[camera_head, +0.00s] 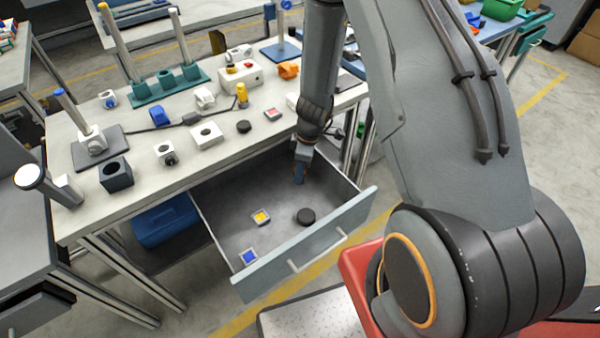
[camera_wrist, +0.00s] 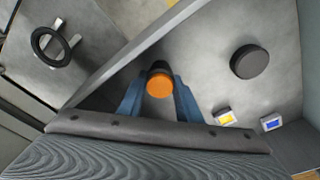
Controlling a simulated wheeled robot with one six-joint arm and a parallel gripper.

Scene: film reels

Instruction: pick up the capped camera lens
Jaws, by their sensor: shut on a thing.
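My gripper (camera_head: 299,178) reaches down into the open drawer (camera_head: 305,250), near its back right corner. In the wrist view its two blue fingers (camera_wrist: 160,101) are shut on a short dark cylinder with an orange round end, which looks like the capped camera lens (camera_wrist: 160,85). The orange end faces the wrist camera. In the head view the fingers and arm mostly hide the lens. I cannot tell whether it touches the drawer floor.
The drawer also holds a black disc (camera_head: 306,216), a yellow-marked square piece (camera_head: 260,217) and a blue-marked square piece (camera_head: 248,257), all apart from my gripper. The drawer walls are close to it. The cluttered workbench top (camera_head: 220,155) lies above and behind.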

